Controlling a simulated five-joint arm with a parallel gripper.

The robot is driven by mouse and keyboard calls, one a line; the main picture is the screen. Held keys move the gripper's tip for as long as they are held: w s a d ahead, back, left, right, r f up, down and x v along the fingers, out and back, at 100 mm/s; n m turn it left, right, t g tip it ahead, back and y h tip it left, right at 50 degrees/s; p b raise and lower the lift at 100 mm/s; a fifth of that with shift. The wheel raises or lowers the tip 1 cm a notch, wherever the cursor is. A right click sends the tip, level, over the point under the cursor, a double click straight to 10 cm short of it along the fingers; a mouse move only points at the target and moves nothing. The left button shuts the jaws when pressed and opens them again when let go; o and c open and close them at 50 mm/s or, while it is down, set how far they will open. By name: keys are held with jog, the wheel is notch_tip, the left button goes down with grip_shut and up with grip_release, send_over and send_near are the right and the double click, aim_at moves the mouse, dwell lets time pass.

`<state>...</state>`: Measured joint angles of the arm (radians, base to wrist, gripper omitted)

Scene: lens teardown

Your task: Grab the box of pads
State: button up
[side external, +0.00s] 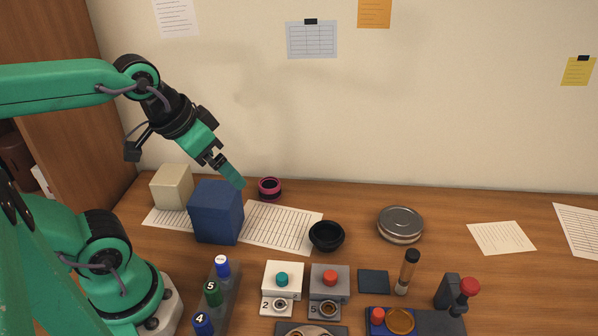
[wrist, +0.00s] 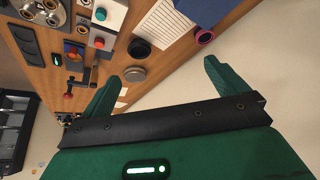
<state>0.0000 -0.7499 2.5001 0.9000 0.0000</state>
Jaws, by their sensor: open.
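Two plain boxes stand at the back left of the desk in the side view: a blue box (side external: 216,212) and a smaller cream box (side external: 172,187) behind it to the left. Neither shows a readable label, so I cannot tell which holds pads. My gripper (side external: 234,176) is in the air by the upper right of the blue box, pointing down to the right. In the wrist view my gripper (wrist: 163,86) has its two green fingers spread with nothing between them. Part of the blue box (wrist: 205,9) shows at that view's top edge.
Near the boxes are a magenta ring (side external: 269,188), a black bowl (side external: 326,236) and a round tin (side external: 400,224). Numbered bottles (side external: 212,293) and button stations (side external: 282,281) fill the front. A printed sheet (side external: 285,227) lies right of the blue box.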

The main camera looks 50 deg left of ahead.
jog(key=n+g, duration=0.5)
jog(key=n, duration=0.4)
send_near(169, 173)
jog(key=f, duration=0.3)
jog(key=w+f, duration=0.1)
jog(key=f, duration=0.1)
jog(key=shift+d+f, duration=0.25)
jog(key=shift+f, duration=0.1)
jog(key=shift+s+a+f+g, duration=0.2)
jog(key=shift+a+f+g, duration=0.1)
jog(key=shift+a, duration=0.05)
jog(key=shift+f, duration=1.3)
jog(key=shift+d+f, duration=0.15)
jog(key=shift+f, duration=1.15)
jog(key=shift+d+f, duration=0.1)
jog(key=shift+f, duration=1.2)
